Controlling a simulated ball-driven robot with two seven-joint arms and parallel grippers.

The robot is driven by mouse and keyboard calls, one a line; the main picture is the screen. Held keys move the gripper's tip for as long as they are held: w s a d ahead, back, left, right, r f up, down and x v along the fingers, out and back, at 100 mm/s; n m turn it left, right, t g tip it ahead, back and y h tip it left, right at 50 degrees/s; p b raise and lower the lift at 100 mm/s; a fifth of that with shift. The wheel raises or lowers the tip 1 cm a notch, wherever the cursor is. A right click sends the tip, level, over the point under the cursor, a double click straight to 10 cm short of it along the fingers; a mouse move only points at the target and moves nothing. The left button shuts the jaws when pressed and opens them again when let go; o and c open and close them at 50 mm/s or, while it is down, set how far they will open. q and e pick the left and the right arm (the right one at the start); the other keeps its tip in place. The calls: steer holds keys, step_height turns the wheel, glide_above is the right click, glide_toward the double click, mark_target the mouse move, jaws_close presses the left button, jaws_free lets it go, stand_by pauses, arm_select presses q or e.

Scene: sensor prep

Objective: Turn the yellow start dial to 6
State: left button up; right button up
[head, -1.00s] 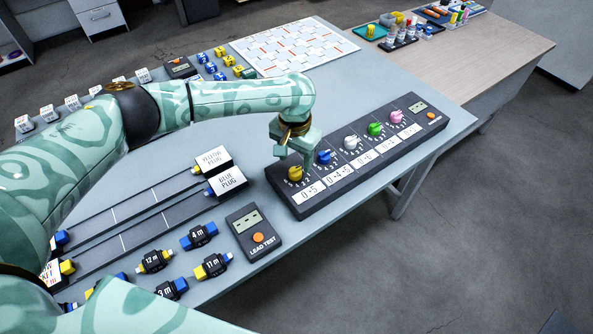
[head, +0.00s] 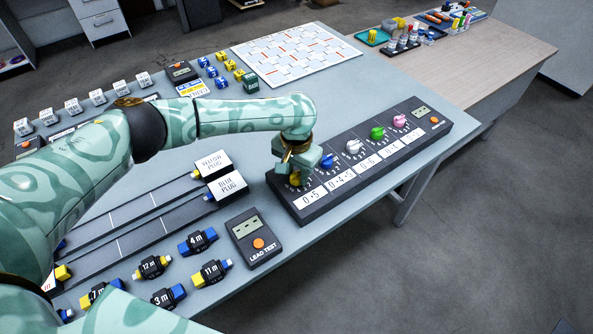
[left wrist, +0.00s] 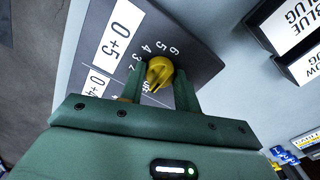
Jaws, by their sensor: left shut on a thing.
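The yellow dial (head: 295,179) is the leftmost of a row of coloured dials on a dark control panel (head: 291,198), above a white label reading 0, 5. My left gripper (head: 297,176) points down over it, shut on its knob. In the left wrist view the yellow dial (left wrist: 158,74) sits between the two green fingers (left wrist: 160,88). Scale numbers 2 to 6 show around it, partly hidden by a finger. Which number the dial points to I cannot tell for sure. My right gripper is not in view.
Blue (head: 327,161), white (head: 354,147), green (head: 377,133) and pink (head: 399,121) dials follow along the panel. A lead tester (head: 253,238) lies close to its left end. Plug blocks (head: 227,185) and several short connectors (head: 198,241) lie further left.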

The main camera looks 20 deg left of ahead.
arm_select(q)
steer(key=m+p, duration=0.1)
steer(key=p, duration=0.3)
steer(key=m+p, duration=0.2)
steer(key=p, duration=0.2)
steer(key=shift+s+d+r, duration=0.1)
steer(key=shift+r, duration=0.3)
steer(key=shift+f+m+p, duration=0.25)
steer(key=shift+m+p, duration=0.4)
steer(key=shift+m, duration=0.25)
steer(key=m, duration=0.2)
steer(key=shift+f+m, duration=0.15)
steer(key=shift+m, duration=0.25)
steer(key=m, duration=1.2)
steer(key=shift+m, duration=0.4)
steer(key=m, duration=0.3)
steer(key=shift+m, duration=0.3)
steer(key=m, duration=0.4)
steer(key=shift+m+b, duration=0.3)
steer(key=m, duration=0.3)
steer(key=shift+w, duration=0.2)
steer(key=shift+m+b, duration=0.35)
steer(key=shift+m, duration=1.75)
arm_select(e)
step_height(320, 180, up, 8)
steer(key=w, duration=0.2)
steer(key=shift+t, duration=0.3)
